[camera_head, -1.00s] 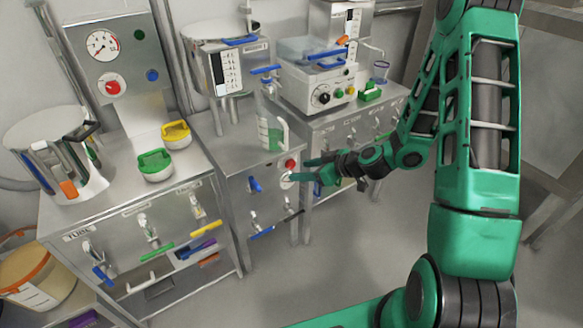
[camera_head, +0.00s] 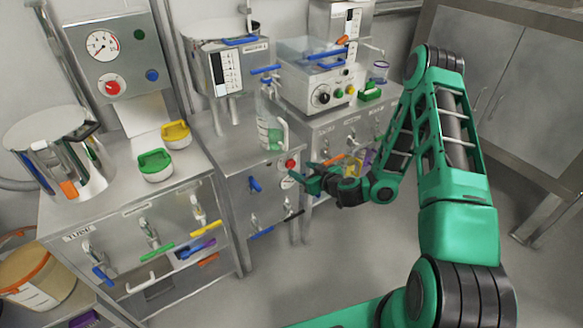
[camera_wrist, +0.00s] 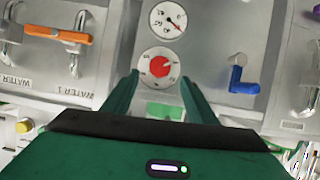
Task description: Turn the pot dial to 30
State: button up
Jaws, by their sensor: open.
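A red round dial on a white scale plate (camera_head: 290,164) sits on the front of the middle steel cabinet, with a round gauge (camera_head: 287,182) below it. In the wrist view the red dial (camera_wrist: 160,67) lies between my fingertips in the picture, and the gauge (camera_wrist: 168,20) is above it. I cannot read the dial's setting or tell whether the fingers touch it. My gripper (camera_head: 306,178) is open in front of this panel; its fingers also show in the wrist view (camera_wrist: 160,78). Another red dial (camera_head: 113,87) sits under a gauge (camera_head: 102,45) on the back-left panel.
A jug with green liquid (camera_head: 271,130) stands on the cabinet above the dial. A blue valve handle (camera_head: 255,185) is left of it; it shows at right in the wrist view (camera_wrist: 238,75). An orange handle (camera_wrist: 57,34) is at left there. Open floor lies in front.

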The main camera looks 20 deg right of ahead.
aim_at(292, 165)
jog(key=x, duration=0.7)
jog(key=shift+w, duration=0.1)
